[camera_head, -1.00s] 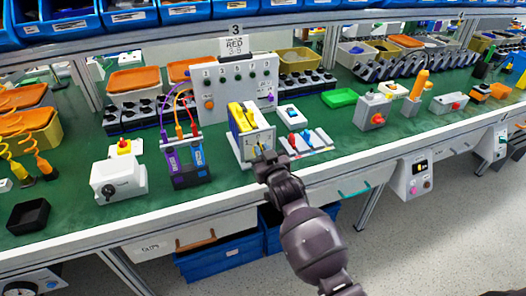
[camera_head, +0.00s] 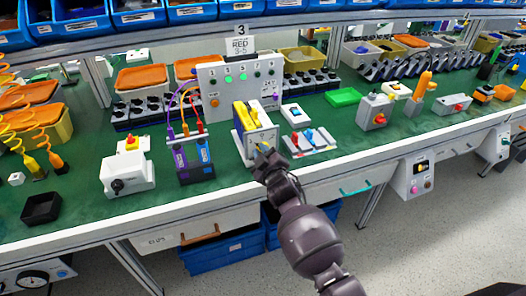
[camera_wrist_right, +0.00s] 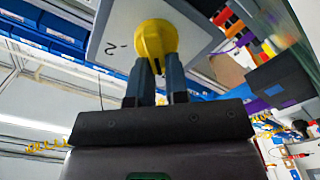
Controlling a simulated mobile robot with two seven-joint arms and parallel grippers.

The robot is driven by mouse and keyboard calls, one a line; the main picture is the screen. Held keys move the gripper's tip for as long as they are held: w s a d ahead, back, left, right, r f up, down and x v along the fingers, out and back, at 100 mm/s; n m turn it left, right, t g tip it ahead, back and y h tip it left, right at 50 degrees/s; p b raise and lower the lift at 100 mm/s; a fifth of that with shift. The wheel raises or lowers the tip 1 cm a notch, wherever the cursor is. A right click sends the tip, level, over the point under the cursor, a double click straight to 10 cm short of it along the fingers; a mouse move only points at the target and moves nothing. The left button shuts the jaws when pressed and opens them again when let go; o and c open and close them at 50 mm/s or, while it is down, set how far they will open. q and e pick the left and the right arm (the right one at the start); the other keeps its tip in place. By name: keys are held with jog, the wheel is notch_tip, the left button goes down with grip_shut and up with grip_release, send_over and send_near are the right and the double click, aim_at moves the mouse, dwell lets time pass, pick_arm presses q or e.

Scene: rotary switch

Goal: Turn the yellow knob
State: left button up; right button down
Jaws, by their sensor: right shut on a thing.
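The yellow knob (camera_wrist_right: 155,40) sits on a pale plate (camera_wrist_right: 118,28) in the right wrist view. The plate carries small dark marks. My right gripper (camera_wrist_right: 156,66) has its two dark fingers on either side of the knob and is shut on it. In the head view my right gripper (camera_head: 262,150) is at the front face of a pale box (camera_head: 260,139) with a yellow block (camera_head: 240,116) on top. The gripper largely hides the knob there. My left gripper is not in view.
Purple-blue modules with cables (camera_head: 194,160) stand left of the box, and a white tray with red and blue parts (camera_head: 309,143) stands right. A grey control panel (camera_head: 236,90) is behind. Green bench top (camera_head: 80,170) is clear between the items.

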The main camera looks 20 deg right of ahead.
dwell(0.4)
jog(key=c, duration=1.1)
grip_release()
jog(key=shift+s, duration=0.1)
jog(key=s+p, duration=0.1)
jog(key=s, duration=0.9)
jog(key=shift+s+d, duration=0.15)
jog(key=shift+s, duration=0.2)
